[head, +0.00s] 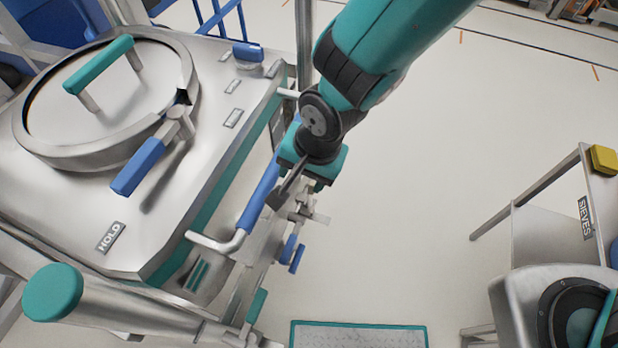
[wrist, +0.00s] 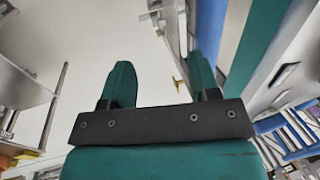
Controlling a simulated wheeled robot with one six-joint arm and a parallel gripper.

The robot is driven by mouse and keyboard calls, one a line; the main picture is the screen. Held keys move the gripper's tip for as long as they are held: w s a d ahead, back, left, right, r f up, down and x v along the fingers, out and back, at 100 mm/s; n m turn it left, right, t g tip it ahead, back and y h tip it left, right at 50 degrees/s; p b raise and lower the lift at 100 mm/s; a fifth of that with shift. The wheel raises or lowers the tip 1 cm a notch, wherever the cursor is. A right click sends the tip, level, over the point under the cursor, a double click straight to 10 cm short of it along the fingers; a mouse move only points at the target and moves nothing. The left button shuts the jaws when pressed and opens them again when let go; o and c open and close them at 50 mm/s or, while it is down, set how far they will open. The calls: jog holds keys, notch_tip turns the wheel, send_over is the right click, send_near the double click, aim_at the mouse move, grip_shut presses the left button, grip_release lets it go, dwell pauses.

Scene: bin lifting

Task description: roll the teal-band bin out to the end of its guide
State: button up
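The teal-band bin (head: 70,195) fills the left of the head view. Its pale metal top carries a round lid with a teal handle (head: 98,65), a blue lever (head: 137,167) and a HOLD label. A teal band (head: 212,205) runs along its side. A blue-gripped bar handle (head: 259,193) stands out from its right side on bent metal ends. My gripper (wrist: 160,62) is open, its two teal fingers apart. In the head view it is beside the blue handle, its fingers largely hidden. In the wrist view, a blue bar (wrist: 209,35) shows beyond the right finger, not clearly between the fingers.
Metal rails and small blue levers (head: 297,258) lie below my gripper. A teal-edged floor panel (head: 360,336) is at the bottom. A metal stand with a SIEVES label (head: 585,218) and a yellow item (head: 603,159) is at the right. The middle floor is clear.

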jog(key=a+p+v, duration=0.1)
jog(key=p+v, duration=1.2)
jog(key=v, duration=0.5)
jog(key=shift+w+r, duration=0.15)
jog(key=shift+w, duration=0.15)
dwell(0.5)
dwell(0.3)
jog(key=b+v, duration=0.3)
jog(key=v, duration=1.4)
jog(key=shift+r, duration=0.2)
jog(key=shift+d+f, duration=0.1)
